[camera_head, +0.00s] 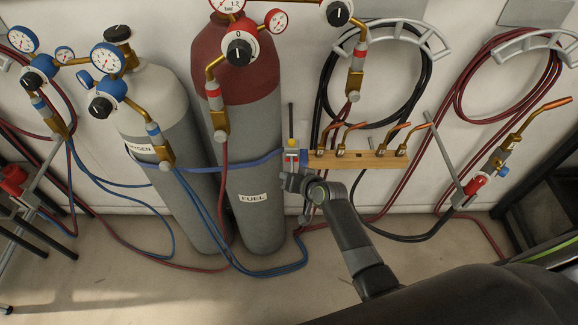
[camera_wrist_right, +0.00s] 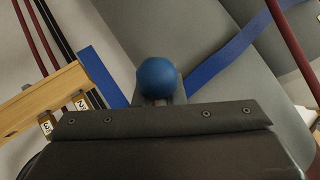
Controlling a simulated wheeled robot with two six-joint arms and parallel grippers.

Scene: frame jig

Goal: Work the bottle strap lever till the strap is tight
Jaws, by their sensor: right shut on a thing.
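A blue strap (camera_head: 250,162) runs across the grey lower part of the red-topped FUEL bottle (camera_head: 252,130) and the OXYGEN bottle (camera_head: 165,110). It meets a small ratchet unit (camera_head: 291,150) with an upright black rod at the wooden rail. In the right wrist view the strap (camera_wrist_right: 235,45) crosses the grey bottle, and a blue ball knob (camera_wrist_right: 157,77) shows at the gripper's edge. My right gripper (camera_head: 293,182) is shut on the lever below the unit; the lever's shaft is mostly hidden. My left gripper is not in view.
A wooden rail (camera_head: 360,160) with several copper nozzles stands right of the unit. Red and blue hoses (camera_head: 265,272) loop around the bottles and over the floor. Coiled hoses (camera_head: 372,75) hang on the wall. A torch (camera_head: 500,155) is at right.

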